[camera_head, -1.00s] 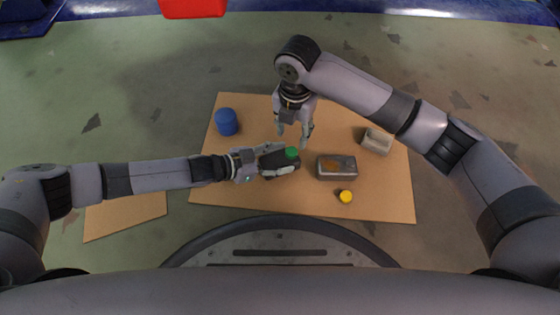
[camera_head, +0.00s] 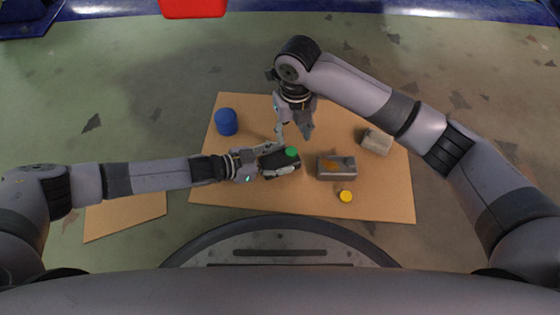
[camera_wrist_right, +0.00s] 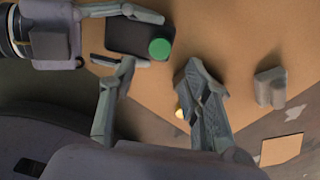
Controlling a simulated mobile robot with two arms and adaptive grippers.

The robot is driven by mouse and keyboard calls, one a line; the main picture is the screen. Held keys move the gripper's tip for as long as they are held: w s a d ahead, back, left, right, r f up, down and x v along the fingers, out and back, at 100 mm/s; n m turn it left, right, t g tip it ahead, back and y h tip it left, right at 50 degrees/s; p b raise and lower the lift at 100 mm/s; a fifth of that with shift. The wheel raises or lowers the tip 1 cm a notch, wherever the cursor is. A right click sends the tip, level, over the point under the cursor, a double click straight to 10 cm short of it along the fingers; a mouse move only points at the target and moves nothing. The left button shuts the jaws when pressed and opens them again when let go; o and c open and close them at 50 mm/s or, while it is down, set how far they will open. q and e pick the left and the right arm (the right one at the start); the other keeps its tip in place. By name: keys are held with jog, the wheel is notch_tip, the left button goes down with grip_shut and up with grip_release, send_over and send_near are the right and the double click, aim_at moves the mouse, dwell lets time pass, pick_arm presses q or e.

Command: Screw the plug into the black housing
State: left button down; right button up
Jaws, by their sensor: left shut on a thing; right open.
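The black housing (camera_head: 270,161) lies between the fingers of my left gripper (camera_head: 280,159), which is shut on it from the left. The green plug (camera_head: 291,152) sits at the housing's right end. In the right wrist view the plug (camera_wrist_right: 160,48) appears as a green round top on the black housing (camera_wrist_right: 125,38). I cannot tell how deep it sits. My right gripper (camera_head: 293,136) is open and empty, just beyond the plug and pointing down. In the right wrist view its two fingers (camera_wrist_right: 160,64) stand apart on either side, with the plug between and slightly above their tips.
A grey box with an orange patch (camera_head: 337,167) stands right of the housing, with a yellow cap (camera_head: 345,196) in front. A grey block (camera_head: 376,141) is farther right. A blue cylinder (camera_head: 226,121) stands at the back left. The brown board (camera_head: 240,208) has bare room at front left.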

aim_at(292, 151)
notch_tip(292, 151, down, 8)
jog(key=shift+f, duration=0.1)
dwell(0.4)
grip_shut()
dwell(0.5)
